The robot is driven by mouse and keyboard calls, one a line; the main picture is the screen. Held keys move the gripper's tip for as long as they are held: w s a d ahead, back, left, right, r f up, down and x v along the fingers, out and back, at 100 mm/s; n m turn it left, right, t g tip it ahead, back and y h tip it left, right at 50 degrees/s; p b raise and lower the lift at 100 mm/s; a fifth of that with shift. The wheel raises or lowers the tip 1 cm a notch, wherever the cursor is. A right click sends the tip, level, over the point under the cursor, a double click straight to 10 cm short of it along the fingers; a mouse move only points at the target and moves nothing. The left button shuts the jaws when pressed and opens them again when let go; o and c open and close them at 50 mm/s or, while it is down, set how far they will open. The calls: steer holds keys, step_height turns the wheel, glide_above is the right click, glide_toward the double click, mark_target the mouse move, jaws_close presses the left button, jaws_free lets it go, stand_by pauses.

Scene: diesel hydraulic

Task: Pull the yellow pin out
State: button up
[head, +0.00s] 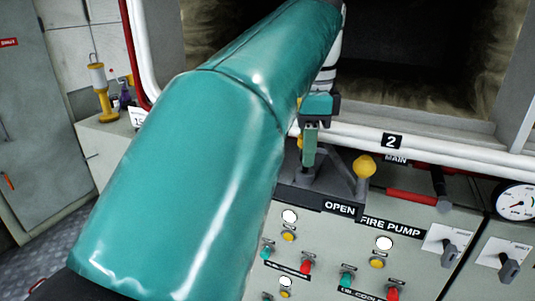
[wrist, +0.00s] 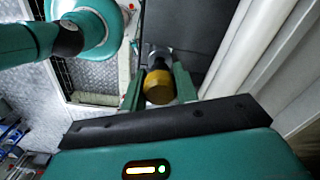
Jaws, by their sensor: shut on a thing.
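The yellow pin (wrist: 158,90) shows in the wrist view as a round yellow knob on a grey shaft. My gripper (wrist: 159,77) has one green finger on each side of the knob and is shut on it. In the head view my gripper (head: 309,150) points down over the grey bracket on top of the control panel. Only a sliver of yellow shows beside the finger there; my arm and finger hide the rest of the pin.
A second yellow knob (head: 364,166) stands on a lever just right of my gripper. The control panel (head: 325,240) carries several buttons and switches. A red-handled lever (head: 410,197) and a gauge (head: 516,202) lie to the right. White pipes (head: 430,147) run behind.

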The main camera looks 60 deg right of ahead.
steer(key=shift+r, duration=0.65)
steer(key=shift+r, duration=1.95)
